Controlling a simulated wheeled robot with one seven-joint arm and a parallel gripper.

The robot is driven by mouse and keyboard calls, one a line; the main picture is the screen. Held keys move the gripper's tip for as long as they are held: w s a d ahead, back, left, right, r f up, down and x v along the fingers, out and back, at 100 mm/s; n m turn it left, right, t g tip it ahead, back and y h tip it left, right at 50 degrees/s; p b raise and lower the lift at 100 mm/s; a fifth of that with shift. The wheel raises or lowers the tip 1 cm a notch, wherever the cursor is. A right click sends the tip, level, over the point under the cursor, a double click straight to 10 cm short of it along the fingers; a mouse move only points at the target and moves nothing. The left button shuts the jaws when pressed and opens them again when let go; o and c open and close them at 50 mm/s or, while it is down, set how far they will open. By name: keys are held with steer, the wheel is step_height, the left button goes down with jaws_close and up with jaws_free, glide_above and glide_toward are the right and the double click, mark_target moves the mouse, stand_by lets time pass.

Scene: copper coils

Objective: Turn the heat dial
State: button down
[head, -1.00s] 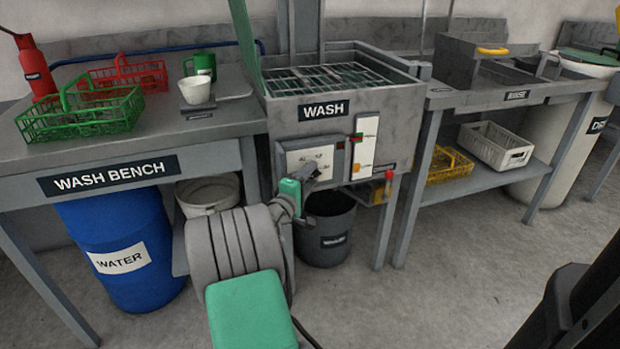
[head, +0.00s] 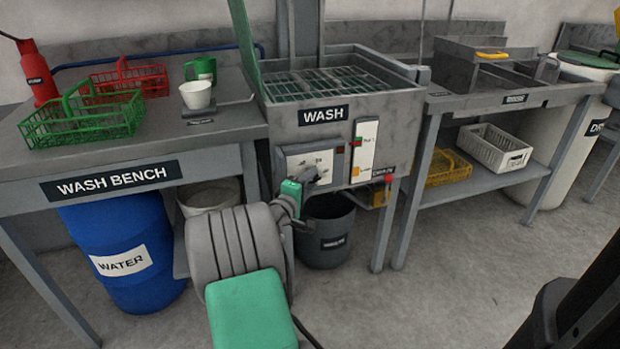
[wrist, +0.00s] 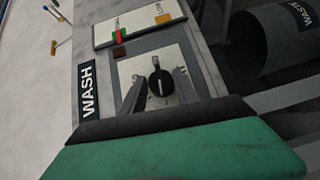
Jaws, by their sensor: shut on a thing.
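The heat dial (wrist: 160,84) is a black round knob with a pale pointer line on a light panel (wrist: 133,70) of the wash unit. In the wrist view it sits between my gripper's (wrist: 160,88) two grey fingers, which are shut on it. In the head view my gripper (head: 312,174) reaches the light panel (head: 298,160) on the front of the wash unit (head: 345,108) and mostly hides the dial. The dial's markings are too small to read.
A white gauge strip (head: 366,145) with a red marker is right of the panel. A red knob (head: 389,178) sticks out low at the right. A grey bin (head: 326,245) stands below. The wash bench (head: 215,130) is at left, another bench (head: 440,100) at right.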

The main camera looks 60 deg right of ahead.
steer(key=m+t+y+p, duration=0.3)
steer(key=y+p, duration=0.1)
steer(key=p, duration=0.1)
steer(key=s+d+m+t+y+p, duration=0.1)
steer(key=m+t+y+p, duration=0.2)
steer(key=m+y+p, duration=0.1)
steer(key=r+m+t+y+p, duration=0.1)
steer(key=m+t+y+p, duration=0.2)
steer(key=y+p, duration=0.3)
steer(key=shift+s+d+m+t+p, duration=0.2)
steer(key=shift+s+m+t+p, duration=0.1)
steer(key=shift+m+t, duration=0.1)
stand_by(0.5)
stand_by(0.5)
steer(key=c, duration=0.9)
jaws_free()
steer(key=p+v, duration=0.1)
steer(key=v, duration=0.6)
steer(key=shift+s+r, duration=0.25)
